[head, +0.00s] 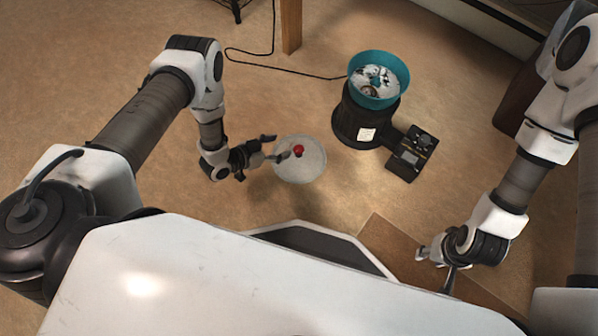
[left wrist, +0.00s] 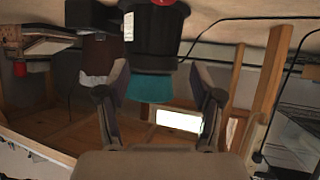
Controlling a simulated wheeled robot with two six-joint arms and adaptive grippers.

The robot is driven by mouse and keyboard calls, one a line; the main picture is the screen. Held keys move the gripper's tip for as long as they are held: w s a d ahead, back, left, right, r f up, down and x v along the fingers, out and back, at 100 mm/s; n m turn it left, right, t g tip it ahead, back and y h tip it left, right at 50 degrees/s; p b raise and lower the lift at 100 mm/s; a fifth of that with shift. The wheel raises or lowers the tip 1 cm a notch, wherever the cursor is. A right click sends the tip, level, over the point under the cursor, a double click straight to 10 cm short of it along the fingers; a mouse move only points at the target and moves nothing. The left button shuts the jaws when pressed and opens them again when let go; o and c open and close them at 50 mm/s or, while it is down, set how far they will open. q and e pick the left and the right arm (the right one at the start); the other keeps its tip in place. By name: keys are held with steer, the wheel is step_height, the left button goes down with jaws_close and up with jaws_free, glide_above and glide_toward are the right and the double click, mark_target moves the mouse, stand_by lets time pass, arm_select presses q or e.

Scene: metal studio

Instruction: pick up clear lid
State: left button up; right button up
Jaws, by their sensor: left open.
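The clear lid (head: 313,172) is a round, see-through disc with a red knob (head: 299,150), lying on the brown surface in the middle of the head view. My left gripper (head: 275,147) is open and empty at the lid's left side, its fingers pointing toward the knob. In the left wrist view the open fingers (left wrist: 160,75) show with nothing between them that I can see held. A red bit at that view's top edge may be the knob; the lid's disc cannot be made out there. My right gripper (head: 437,268) is low on the right, far from the lid; its finger opening is unclear.
A teal bowl (head: 402,85) with small items in it sits on a black round base (head: 347,119), behind and right of the lid. A black control box (head: 411,153) adjoins it. A dark cable and a wooden leg (head: 291,25) are at the back. Floor left of the lid is clear.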

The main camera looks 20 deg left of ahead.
arm_select(q)
steer(key=m+h+b, duration=0.1)
steer(key=h+b, duration=0.1)
steer(key=b, duration=0.2)
glide_toward(298, 149)
steer(key=shift+w+d+f+t, duration=0.3)
steer(key=shift+w+d+f, duration=0.3)
steer(key=shift+d+f, duration=0.3)
steer(key=shift+w+d+f, duration=0.1)
steer(key=shift+d+f, duration=0.05)
steer(key=shift+f, duration=0.05)
steer(key=shift+m, duration=0.3)
steer(key=b+x, duration=0.5)
steer(key=x, duration=0.2)
steer(key=shift+w+r, duration=0.1)
steer(key=shift+w, duration=0.05)
steer(key=shift+w+d, duration=0.1)
steer(key=shift+w, duration=0.05)
steer(key=shift+r, duration=0.15)
steer(key=shift+c, duration=0.6)
jaws_close()
arm_select(e)
step_height(298, 149, down, 12)
